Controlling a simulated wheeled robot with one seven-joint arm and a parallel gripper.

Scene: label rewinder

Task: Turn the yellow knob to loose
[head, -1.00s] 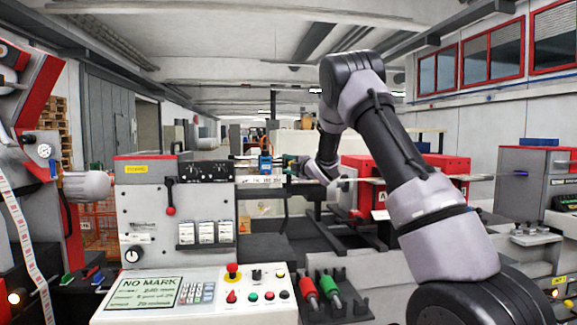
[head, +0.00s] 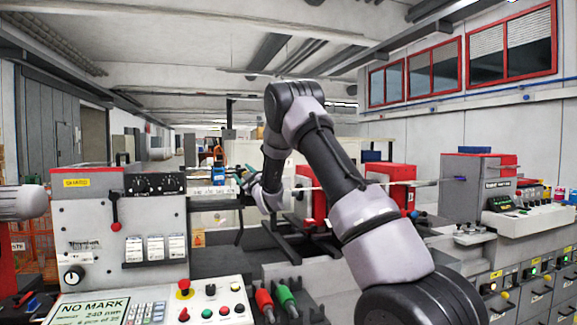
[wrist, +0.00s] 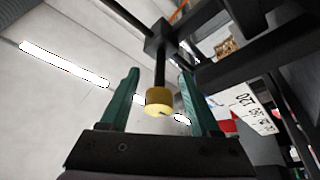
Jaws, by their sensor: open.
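The yellow knob (wrist: 158,102) shows in the wrist view as a short cylinder on the end of a dark rod, which hangs from a dark block. My gripper (wrist: 160,73) is open, with one teal finger on each side of the knob. Gaps show between the knob and both fingers, and the knob's near face points toward the palm. In the head view my gripper (head: 241,171) is small and far off, beside the machine's upper right. I cannot make out the knob there.
A grey control cabinet (head: 90,215) with a red-balled lever stands at left, above a button panel (head: 150,305). Red and green handles (head: 285,298) stand at front centre. In the wrist view, dark bars (wrist: 235,70) and a white numbered label (wrist: 245,108) lie right of the knob.

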